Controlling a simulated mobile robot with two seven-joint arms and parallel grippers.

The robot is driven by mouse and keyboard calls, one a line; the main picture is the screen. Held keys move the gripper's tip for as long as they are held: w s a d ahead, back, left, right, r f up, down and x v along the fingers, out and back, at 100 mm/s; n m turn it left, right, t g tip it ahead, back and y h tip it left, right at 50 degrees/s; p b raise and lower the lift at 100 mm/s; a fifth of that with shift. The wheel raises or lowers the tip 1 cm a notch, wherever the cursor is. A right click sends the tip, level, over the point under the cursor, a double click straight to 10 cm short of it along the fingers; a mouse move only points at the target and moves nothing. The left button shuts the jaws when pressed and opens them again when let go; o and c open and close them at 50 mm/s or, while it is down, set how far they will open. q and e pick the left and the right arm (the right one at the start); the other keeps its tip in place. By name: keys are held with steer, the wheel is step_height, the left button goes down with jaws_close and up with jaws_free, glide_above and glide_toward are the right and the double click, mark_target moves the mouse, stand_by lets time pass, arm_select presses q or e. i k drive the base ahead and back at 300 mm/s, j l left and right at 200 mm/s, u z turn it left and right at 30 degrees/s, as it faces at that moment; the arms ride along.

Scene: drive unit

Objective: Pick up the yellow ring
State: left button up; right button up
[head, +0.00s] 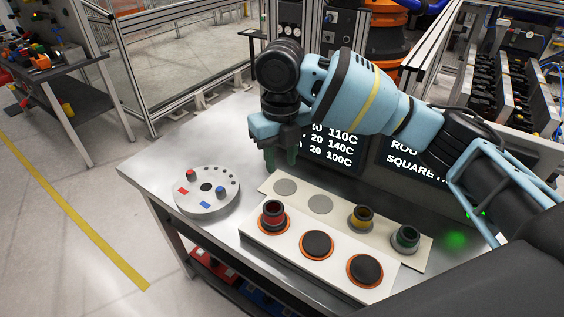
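The yellow ring (361,217) is a short, dark-topped cylinder with yellow showing on it. It stands upright on the rear white strip (342,217) on the table, between an empty grey disc and the green ring (405,238). The red ring (272,213) stands on the left orange-edged spot of the front white strip (290,250). My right gripper (280,158) points down above the back of the table, left of and behind the yellow ring and apart from it. Its fingers are spread with nothing visible between them. My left gripper is out of view.
Two dark screens (336,145) with white text stand behind the strips, partly covered by my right arm. A round grey fixture (206,192) with red and blue parts sits at the left. Two black orange-edged discs (317,245) occupy the front strip. The table's left back is bare.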

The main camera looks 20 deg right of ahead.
mark_target(361, 219)
steer(key=z, duration=1.35)
